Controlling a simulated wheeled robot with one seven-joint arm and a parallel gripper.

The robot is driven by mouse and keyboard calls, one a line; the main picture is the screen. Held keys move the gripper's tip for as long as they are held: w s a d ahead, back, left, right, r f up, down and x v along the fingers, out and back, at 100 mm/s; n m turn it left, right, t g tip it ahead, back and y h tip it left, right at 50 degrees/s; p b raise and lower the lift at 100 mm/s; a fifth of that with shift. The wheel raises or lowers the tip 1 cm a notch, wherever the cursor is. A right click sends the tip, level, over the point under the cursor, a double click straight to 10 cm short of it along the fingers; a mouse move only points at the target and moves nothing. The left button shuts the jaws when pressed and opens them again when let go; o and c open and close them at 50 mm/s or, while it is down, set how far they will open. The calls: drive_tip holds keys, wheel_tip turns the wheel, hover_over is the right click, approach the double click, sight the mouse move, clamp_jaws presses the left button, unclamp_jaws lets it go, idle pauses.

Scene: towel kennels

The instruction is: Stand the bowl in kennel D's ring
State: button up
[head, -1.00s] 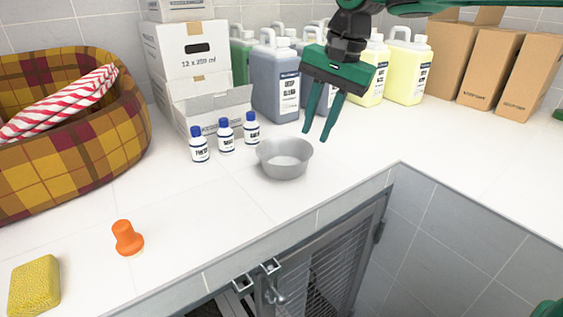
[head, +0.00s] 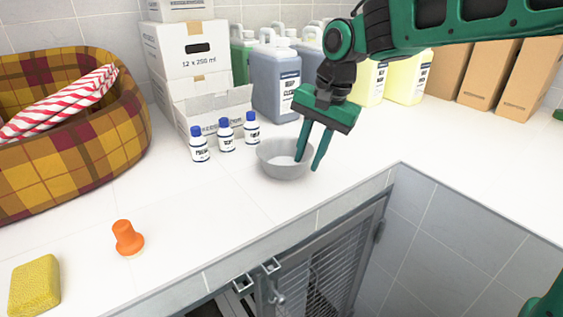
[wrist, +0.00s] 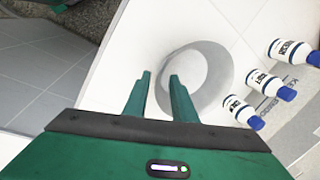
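The grey bowl (head: 279,172) stands upright on the white counter, near its front edge. It also shows in the wrist view (wrist: 216,78). My gripper (head: 308,163) points down with its fingers parted and nothing clearly held. One finger overlaps the bowl's right side in the head view and the other is just right of it. In the wrist view the fingertips (wrist: 160,76) are at the bowl's near-left rim; contact cannot be told. A kennel's mesh door (head: 325,275) shows below the counter. No kennel letter is readable, and I cannot make out a ring.
Three small blue-capped bottles (head: 226,136) stand behind the bowl, with cartons (head: 190,60) and jugs (head: 275,80) beyond. An orange stopper (head: 127,238), a yellow sponge (head: 35,286) and a plaid bed (head: 75,140) are left. Brown boxes (head: 490,70) stand back right.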

clamp_jaws()
